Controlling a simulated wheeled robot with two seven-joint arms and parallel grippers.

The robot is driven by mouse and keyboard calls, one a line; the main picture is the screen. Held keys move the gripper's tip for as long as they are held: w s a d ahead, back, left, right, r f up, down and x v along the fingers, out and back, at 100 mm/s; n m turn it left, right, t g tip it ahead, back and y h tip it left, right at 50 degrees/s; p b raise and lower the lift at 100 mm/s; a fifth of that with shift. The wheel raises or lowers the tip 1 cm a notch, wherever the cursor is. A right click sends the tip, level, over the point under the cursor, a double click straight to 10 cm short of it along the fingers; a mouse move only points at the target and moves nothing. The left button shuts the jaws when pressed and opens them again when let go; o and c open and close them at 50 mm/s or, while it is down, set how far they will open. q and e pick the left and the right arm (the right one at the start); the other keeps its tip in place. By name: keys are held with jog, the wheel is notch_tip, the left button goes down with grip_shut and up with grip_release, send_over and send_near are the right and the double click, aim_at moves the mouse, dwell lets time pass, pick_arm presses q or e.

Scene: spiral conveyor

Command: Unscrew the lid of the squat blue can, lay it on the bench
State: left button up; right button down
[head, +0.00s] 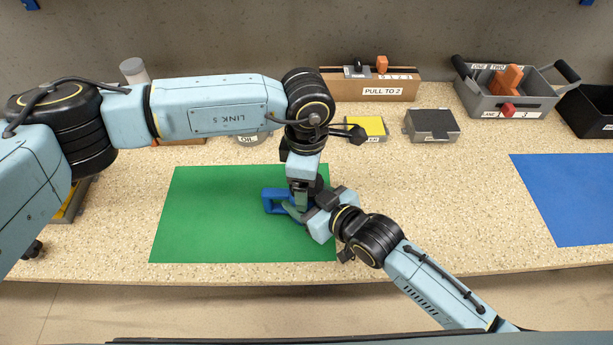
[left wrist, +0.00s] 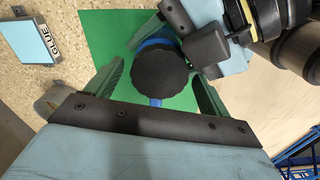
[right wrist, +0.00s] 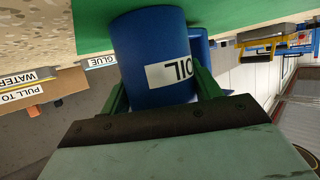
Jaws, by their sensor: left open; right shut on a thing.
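The squat blue can, marked OIL (right wrist: 150,50), stands upright on the green mat (head: 200,215); its blue handle (head: 269,200) points left in the head view. Its black ridged lid (left wrist: 160,73) is on top of the can in the left wrist view. My right gripper (right wrist: 160,95) is shut on the can's body from the side, one finger on each side. My left gripper (left wrist: 158,80) is open above the lid, pointing down, with a finger on either side and visible gaps. In the head view my arms hide most of the can and lid.
At the back of the bench stand a drawer box marked PULL TO 2 (head: 370,85), a yellow-topped box (head: 373,127), a grey box (head: 432,124) and a grey caddy (head: 505,105). A blue mat (head: 570,200) lies right. Bare bench (head: 440,210) lies between the mats.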

pick_arm(q)
notch_tip(320, 180, up, 4)
jog(key=shift+r, duration=0.2)
jog(key=shift+c, duration=0.4)
notch_tip(320, 180, up, 3)
jog(key=m, duration=0.6)
jog(key=shift+r, duration=0.15)
jog(key=shift+m, duration=0.3)
jog(key=shift+f, duration=3.95)
jog(key=shift+c, duration=0.5)
jog(key=c, duration=0.9)
jog(key=n, duration=0.6)
jog(key=shift+r, duration=0.25)
jog(key=shift+r, duration=0.9)
